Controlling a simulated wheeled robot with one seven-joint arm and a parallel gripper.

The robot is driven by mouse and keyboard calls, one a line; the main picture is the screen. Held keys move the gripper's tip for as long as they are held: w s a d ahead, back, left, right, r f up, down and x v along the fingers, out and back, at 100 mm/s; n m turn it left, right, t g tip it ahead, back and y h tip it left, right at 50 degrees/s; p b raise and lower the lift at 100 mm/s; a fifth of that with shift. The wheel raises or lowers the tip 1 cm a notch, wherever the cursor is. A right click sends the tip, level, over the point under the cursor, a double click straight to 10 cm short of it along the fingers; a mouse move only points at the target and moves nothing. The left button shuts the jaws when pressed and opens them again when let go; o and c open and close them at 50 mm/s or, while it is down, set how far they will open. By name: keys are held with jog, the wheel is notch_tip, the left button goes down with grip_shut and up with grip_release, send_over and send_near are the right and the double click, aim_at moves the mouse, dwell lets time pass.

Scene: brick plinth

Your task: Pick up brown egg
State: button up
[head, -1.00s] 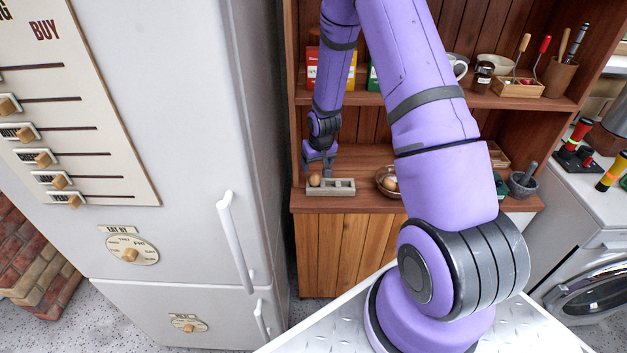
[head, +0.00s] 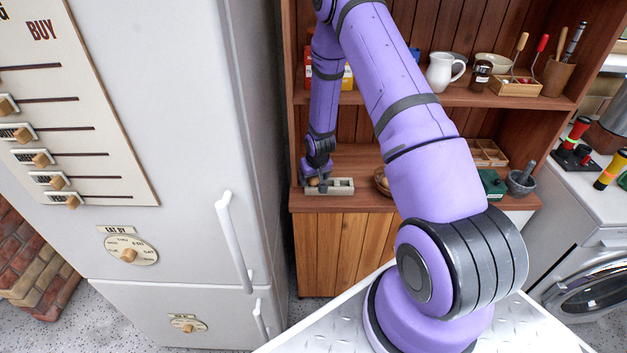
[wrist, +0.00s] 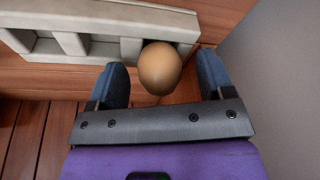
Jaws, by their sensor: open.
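The brown egg (wrist: 160,68) shows in the wrist view between the two fingers of my gripper (wrist: 163,80), with a gap on each side. The egg is at the end compartment of a pale egg holder (wrist: 105,20). In the head view the egg (head: 314,182) is small and partly hidden by my gripper (head: 318,180), at the left end of the holder (head: 343,187) on the wooden counter. My gripper is open and points down over the egg.
The fridge (head: 180,120) stands close on the left, and its grey side shows beside my gripper in the wrist view. A bowl (head: 382,181) sits right of the holder, partly behind my arm. A white jug (head: 444,72) stands on the shelf above.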

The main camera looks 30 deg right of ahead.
jog(key=c, duration=0.7)
